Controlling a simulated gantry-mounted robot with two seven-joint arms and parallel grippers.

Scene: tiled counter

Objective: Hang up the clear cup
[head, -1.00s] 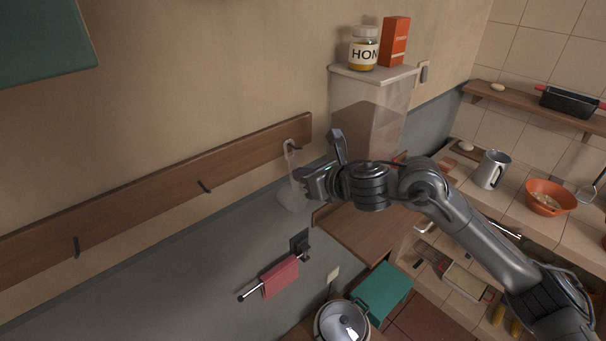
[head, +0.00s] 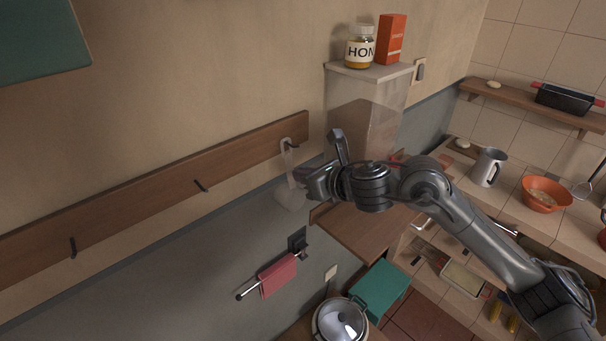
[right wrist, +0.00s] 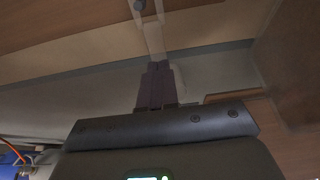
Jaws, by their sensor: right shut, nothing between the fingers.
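The clear cup (head: 290,197), pale and see-through, hangs below the right end of the wooden hook rail (head: 130,199). Its long handle points up, and the handle's top loop appears to be around the rightmost dark hook (head: 292,146). In the right wrist view the handle (right wrist: 154,38) rises to the hook peg (right wrist: 138,6). My right gripper (head: 299,174) is beside the handle, just right of it. Its purple finger pads (right wrist: 156,86) are together and hide part of the cup; I cannot tell whether they touch it. My left gripper is not in view.
Two other hooks on the rail, the middle one (head: 200,186) and the left one (head: 73,248), are empty. A towel bar with a red towel (head: 278,275) is below. A clear-sided cabinet with a honey jar (head: 359,48) on top stands close right of the rail.

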